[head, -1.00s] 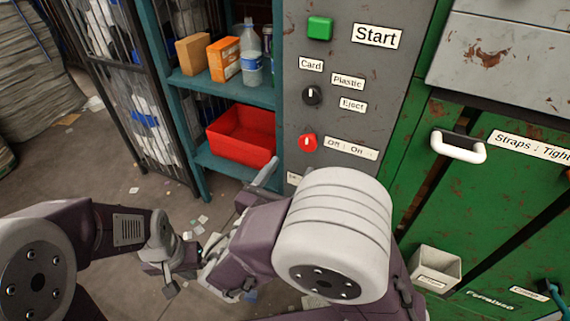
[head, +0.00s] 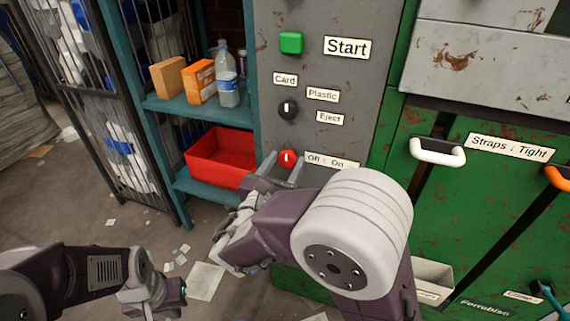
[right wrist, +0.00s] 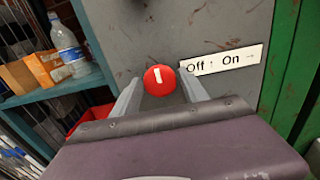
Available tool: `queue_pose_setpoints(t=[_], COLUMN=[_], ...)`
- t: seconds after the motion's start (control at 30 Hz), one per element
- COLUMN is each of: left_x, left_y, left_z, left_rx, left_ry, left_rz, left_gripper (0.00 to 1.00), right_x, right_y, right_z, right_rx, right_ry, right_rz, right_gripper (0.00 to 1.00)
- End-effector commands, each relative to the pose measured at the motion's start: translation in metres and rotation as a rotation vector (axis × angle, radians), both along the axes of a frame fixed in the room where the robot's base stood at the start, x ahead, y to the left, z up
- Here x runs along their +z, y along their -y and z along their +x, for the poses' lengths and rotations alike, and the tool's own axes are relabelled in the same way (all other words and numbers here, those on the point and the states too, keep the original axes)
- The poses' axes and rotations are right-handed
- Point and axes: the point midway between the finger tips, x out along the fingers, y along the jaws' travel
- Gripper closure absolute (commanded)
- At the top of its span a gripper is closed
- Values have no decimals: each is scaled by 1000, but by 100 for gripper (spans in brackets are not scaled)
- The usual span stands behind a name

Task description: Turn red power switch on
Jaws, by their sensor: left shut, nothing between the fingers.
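The red power switch (head: 288,159) is a round knob with a white mark, low on the grey panel. Its mark is close to upright in the head view. The "Off : On" label (head: 331,162) is right of it. In the right wrist view the knob (right wrist: 159,80) sits between the two fingertips of my right gripper (right wrist: 160,88). My right gripper (head: 278,170) is open, with a finger on either side of the knob; I cannot tell if they touch it. My left gripper (head: 166,305) is shut and empty, low at the left, away from the panel.
Above are a black knob (head: 288,108) and a green Start button (head: 291,43). A teal shelf (head: 190,108) with a red bin (head: 213,171), boxes and a bottle stands left of the panel. A white handle (head: 437,152) sticks out on the right.

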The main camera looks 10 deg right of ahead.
Motion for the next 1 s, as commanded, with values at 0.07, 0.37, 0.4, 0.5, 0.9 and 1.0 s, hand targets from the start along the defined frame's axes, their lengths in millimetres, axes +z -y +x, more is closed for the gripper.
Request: queue_pose_setpoints(t=[0.07, 0.37, 0.4, 0.5, 0.9, 1.0], left_x=[0, -2, -3, -7, -35, -44], left_y=[0, 0, 0, 0, 0, 0], left_z=[0, 0, 0, 0, 0, 0], left_rx=[0, 0, 0, 0, 0, 0], left_ry=[0, 0, 0, 0, 0, 0], left_rz=[0, 0, 0, 0, 0, 0], left_gripper=[100, 100, 100, 100, 100, 100], right_x=[0, -1, -1, -3, -5, -6], right_y=[0, 0, 0, 0, 0, 0], right_z=[0, 0, 0, 0, 0, 0], right_rx=[0, 0, 0, -1, -1, 0], right_ry=[0, 9, 15, 38, 223, 277], right_rz=[0, 15, 24, 58, 332, 413], right_gripper=[74, 97, 97, 97, 97, 97])
